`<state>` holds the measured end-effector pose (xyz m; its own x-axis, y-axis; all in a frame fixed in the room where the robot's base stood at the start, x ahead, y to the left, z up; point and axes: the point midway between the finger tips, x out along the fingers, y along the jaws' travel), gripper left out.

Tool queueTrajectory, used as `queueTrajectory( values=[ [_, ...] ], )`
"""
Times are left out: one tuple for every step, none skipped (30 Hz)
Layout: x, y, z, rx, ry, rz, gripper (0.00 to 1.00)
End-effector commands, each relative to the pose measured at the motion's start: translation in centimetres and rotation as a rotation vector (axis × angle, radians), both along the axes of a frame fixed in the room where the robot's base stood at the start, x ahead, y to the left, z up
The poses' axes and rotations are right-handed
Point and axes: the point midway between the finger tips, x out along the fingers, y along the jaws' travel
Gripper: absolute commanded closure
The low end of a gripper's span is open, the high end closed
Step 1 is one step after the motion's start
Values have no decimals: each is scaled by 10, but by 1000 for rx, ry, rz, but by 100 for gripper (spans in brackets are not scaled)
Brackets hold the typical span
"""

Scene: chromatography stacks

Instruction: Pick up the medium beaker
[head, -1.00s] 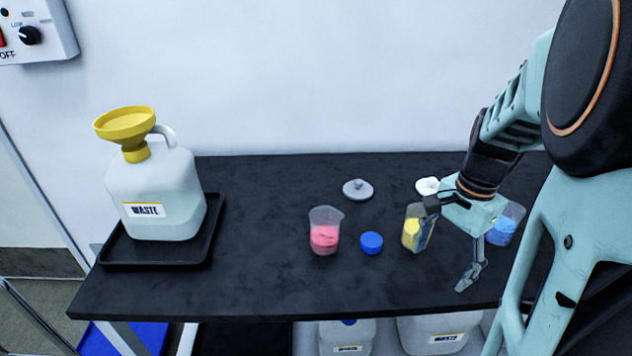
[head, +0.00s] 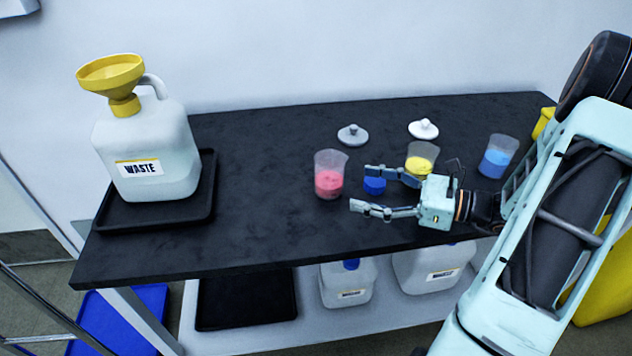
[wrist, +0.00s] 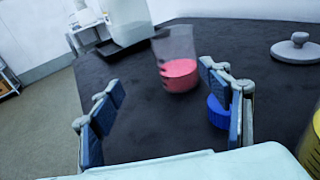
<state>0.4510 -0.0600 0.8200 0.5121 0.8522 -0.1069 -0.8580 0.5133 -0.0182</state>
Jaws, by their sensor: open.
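Three clear beakers stand upright on the black table: one with pink contents (head: 330,176), one with yellow contents (head: 421,160) and one with blue contents (head: 497,157). I cannot tell by size which is the medium one. My gripper (head: 362,188) is open and empty, low over the table, its fingers pointing left toward the pink beaker, a little short of it. In the wrist view, the pink beaker (wrist: 178,75) stands ahead of the gap between the fingers, nearer the right finger. The yellow beaker is behind my gripper's upper finger and partly hidden.
A blue cap (head: 374,185) sits by the upper finger, partly hidden in the wrist view. A grey lid (head: 353,135) and a white lid (head: 423,129) lie at the back. A waste jug (head: 150,150) with a yellow funnel stands in a black tray (head: 205,200) at left.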

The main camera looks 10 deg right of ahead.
Motion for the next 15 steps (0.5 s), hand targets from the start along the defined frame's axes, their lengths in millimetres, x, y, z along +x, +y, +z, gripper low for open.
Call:
queueTrajectory(
  values=[
    [4, -9, 2, 39, -14, -43, 29],
    [6, -13, 4, 56, -22, -64, 29],
    [9, -18, 6, 74, -31, -84, 29],
    [10, -20, 8, 85, -37, -96, 29],
    [12, -21, 9, 93, -42, -105, 29],
    [14, -21, 10, 99, -45, -111, 29],
    [16, -19, 10, 101, -47, -115, 29],
    [18, -16, 10, 103, -48, -116, 29],
    [22, -11, 10, 102, -48, -114, 29],
    [25, -6, 10, 102, -47, -113, 29],
    [28, -2, 10, 103, -48, -112, 29],
    [32, 4, 9, 101, -47, -112, 29],
    [35, 7, 9, 101, -46, -112, 29],
    [37, 10, 9, 101, -46, -113, 29],
    [40, 14, 10, 100, -47, -112, 29]
  ],
)
